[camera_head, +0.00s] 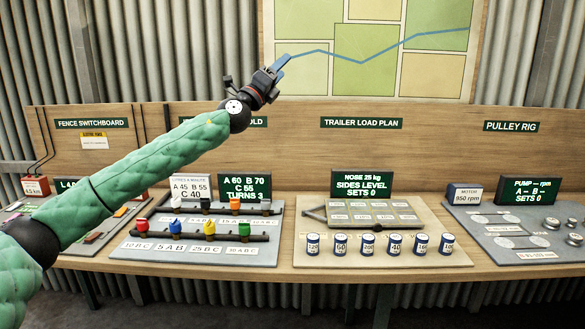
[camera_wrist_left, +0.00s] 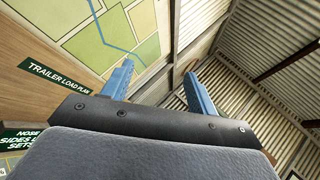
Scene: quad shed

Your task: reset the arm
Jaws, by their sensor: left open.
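My left arm comes in from the left in the head view, in a green quilted sleeve, and reaches up to the right. My left gripper (camera_head: 284,62) is raised above the bench, in front of the lower left part of the wall map (camera_head: 365,45). In the left wrist view its two blue fingers (camera_wrist_left: 160,88) stand wide apart with nothing between them. The map's green fields and blue line show behind the left finger. My right gripper is in neither view.
The bench below holds a valve board (camera_head: 200,238), a trailer load board (camera_head: 370,265) with several blue-and-white cylinders, and a pulley board (camera_head: 490,255). Small display screens (camera_head: 244,188) stand behind them. The space around the raised gripper looks clear.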

